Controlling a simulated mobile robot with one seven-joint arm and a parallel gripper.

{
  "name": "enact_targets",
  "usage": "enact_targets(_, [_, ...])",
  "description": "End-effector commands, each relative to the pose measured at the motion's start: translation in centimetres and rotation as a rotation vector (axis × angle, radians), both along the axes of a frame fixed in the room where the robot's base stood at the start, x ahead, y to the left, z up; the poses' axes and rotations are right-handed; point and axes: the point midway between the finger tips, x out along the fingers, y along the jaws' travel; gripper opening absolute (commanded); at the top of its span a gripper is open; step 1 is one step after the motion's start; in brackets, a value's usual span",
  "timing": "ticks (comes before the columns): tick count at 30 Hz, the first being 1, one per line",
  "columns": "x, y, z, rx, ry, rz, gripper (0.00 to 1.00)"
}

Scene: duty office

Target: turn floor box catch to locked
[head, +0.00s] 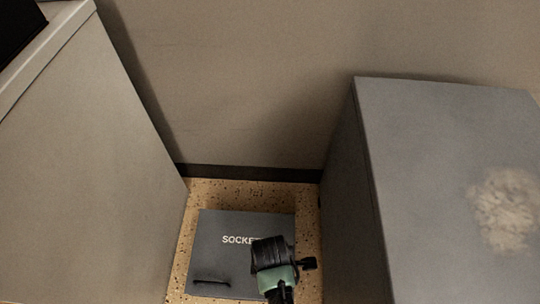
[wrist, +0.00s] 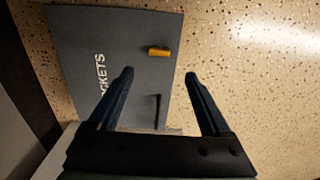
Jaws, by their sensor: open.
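The floor box (head: 215,262) is a flat dark grey lid set in the floor, marked SOCKETS; it also shows in the wrist view (wrist: 85,40). Its catch (wrist: 159,51) is a small orange-yellow bar near one edge of the lid, lying crosswise to the lettering. In the head view my arm hides the catch. My gripper (wrist: 158,74) is open and empty above the lid. In the wrist view the catch lies just beyond the fingertips, between their lines and apart from them. In the head view my wrist (head: 275,262) covers the lid's right part, and the fingertips cannot be made out.
A dark slot (head: 211,283) lies near the lid's front edge. A grey cabinet (head: 75,170) stands to the left, another (head: 430,180) to the right. A wall (head: 235,90) closes the back. Speckled floor (wrist: 250,110) is bare beside the lid.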

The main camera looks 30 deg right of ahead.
Motion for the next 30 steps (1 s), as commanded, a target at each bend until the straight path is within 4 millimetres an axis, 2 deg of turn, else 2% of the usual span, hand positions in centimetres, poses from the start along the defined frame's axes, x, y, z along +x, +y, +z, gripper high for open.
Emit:
enact_targets(1, [0.0,0.0,-1.4,0.000,0.000,-0.001,0.82])
enact_targets(3, [0.0,0.0,-2.7,-0.001,-0.001,-0.001,0.82])
enact_targets(15, [0.1,0.0,-9.2,-0.002,-0.002,-0.002,0.82])
enact_targets(21, [0.1,0.0,-11.0,-0.002,-0.002,-0.001,0.82])
enact_targets(30, [0.1,0.0,-11.4,-0.002,-0.002,-0.001,0.82])
